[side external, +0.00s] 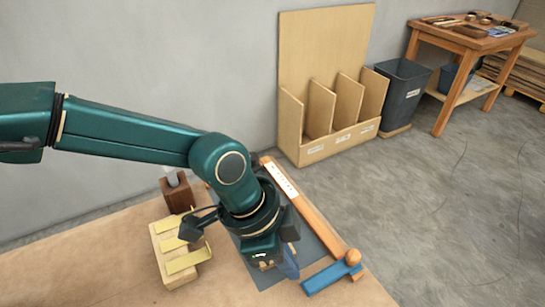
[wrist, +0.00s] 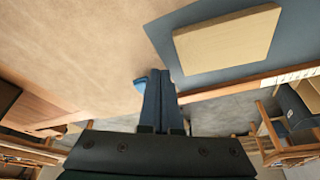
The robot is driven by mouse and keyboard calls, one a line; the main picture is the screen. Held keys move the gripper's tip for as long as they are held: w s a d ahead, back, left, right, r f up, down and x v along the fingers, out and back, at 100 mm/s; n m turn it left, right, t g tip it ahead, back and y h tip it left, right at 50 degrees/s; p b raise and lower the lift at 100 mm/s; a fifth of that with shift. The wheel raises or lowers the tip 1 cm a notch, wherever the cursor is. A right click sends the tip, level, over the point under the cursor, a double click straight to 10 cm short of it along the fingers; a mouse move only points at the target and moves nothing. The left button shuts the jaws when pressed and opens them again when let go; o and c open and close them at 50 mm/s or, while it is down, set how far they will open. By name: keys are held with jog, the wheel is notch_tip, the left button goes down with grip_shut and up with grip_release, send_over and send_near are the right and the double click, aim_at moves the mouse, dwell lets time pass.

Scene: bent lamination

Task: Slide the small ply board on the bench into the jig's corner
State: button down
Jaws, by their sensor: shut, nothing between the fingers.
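The small ply board (wrist: 225,38) is a pale, flat, roughly square piece lying on a blue-grey mat (wrist: 165,38) in the wrist view. In the side view my arm and gripper hide it. The jig shows as a long wooden rail (side external: 312,222) with a white scale strip and a blue stop (side external: 328,278) with a wooden ball knob near the rail's front end. My gripper (wrist: 156,72) is shut and empty, its fingertips left of and apart from the board in the wrist view. In the side view my gripper (side external: 290,270) is low over the mat, near the stop.
A pale block with yellow strips (side external: 182,258) stands left of my gripper on the bench (side external: 100,265). Behind it is a dark wooden block (side external: 177,194) holding a bottle-like thing. A divided wooden rack (side external: 330,125), a bin (side external: 402,92) and a side table (side external: 470,40) stand beyond the bench.

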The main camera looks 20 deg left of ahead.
jog(key=shift+f, duration=0.35)
dwell(0.3)
jog(key=shift+f, duration=0.35)
jog(key=shift+r, duration=0.2)
dwell(0.5)
jog(key=shift+w+a, duration=4.5)
jog(key=shift+s+d, duration=0.45)
jog(key=shift+d, duration=0.05)
jog(key=shift+r, duration=3.5)
